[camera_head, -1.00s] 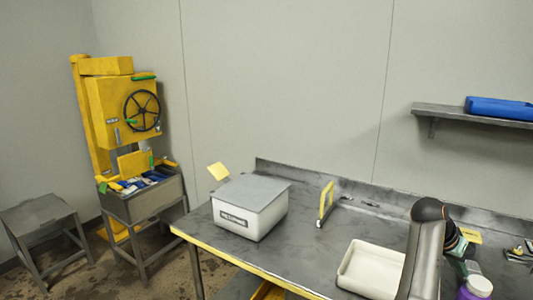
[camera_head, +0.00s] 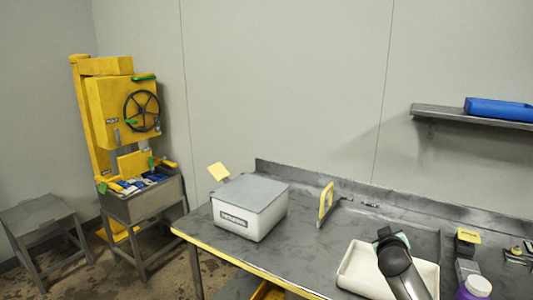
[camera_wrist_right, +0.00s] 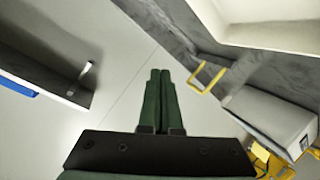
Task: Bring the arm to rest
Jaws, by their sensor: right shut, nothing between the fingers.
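My right gripper (camera_wrist_right: 160,98) shows in the wrist view with its two dark green fingers together and nothing between them. In the head view my right arm comes in from the bottom edge, and its dark rounded joint hangs over the white tray (camera_head: 353,272). The fingers cannot be made out in the head view. In the wrist view the fingers point towards the bare wall, apart from any object. My left gripper is in neither view.
A grey-lidded white box (camera_head: 251,215) and a yellow-framed stand (camera_head: 326,202) are on the steel bench (camera_head: 300,244). A purple bottle (camera_head: 475,288) stands at right. A wall shelf (camera_head: 470,115) holds a blue bin (camera_head: 500,109). A yellow machine (camera_head: 122,110) stands at left.

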